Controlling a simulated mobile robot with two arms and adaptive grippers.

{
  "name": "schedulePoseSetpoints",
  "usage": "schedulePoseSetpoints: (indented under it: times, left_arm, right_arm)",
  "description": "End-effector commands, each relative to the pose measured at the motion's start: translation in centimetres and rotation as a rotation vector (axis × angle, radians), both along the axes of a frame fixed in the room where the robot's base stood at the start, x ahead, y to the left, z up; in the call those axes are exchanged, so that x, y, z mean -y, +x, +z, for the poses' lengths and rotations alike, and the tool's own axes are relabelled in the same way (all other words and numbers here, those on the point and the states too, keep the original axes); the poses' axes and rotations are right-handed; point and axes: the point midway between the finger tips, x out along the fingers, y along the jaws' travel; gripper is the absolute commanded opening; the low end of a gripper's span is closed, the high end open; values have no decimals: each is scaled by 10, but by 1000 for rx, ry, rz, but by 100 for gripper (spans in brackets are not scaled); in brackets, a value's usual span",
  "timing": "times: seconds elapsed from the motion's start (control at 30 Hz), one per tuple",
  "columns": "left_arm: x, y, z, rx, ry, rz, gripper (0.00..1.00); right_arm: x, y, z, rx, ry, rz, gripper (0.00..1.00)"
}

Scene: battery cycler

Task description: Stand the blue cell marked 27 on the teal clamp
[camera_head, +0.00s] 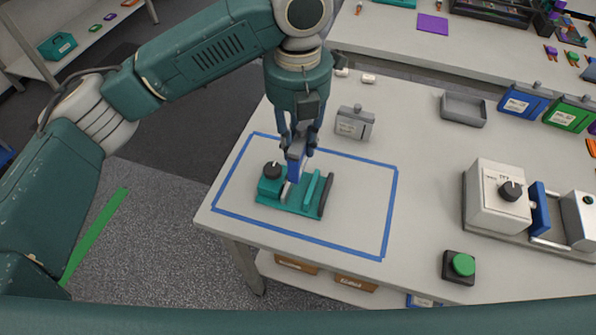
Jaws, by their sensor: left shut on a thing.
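The teal clamp (315,190) sits on the table inside a blue tape rectangle, with a black knob at its left end and upright plates toward its right. My left gripper (297,150) points down above the clamp, shut on the blue cell (294,166). The cell is roughly upright, with its lower end at the clamp's middle. I cannot tell whether it touches the clamp. The marking on the cell is too small to read. My right gripper is not in view.
A grey block-like device (354,122) stands behind the tape rectangle (390,215). A grey tray (463,109), a blue box (522,105) and a green box (570,114) are at the back right. A white machine (495,197) and a green button (463,265) are at right.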

Motion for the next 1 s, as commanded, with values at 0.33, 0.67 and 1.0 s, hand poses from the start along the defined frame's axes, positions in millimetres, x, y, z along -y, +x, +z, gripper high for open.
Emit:
schedulePoseSetpoints:
  times: [0.33,0.67,1.0]
  left_arm:
    - [0,1,-64,1,-1,1,0]
    - [-1,0,-97,-2,1,3,0]
    - [0,1,-111,3,-2,1,0]
  right_arm:
    - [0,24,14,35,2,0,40]
    - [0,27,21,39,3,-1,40]
    - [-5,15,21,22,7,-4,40]
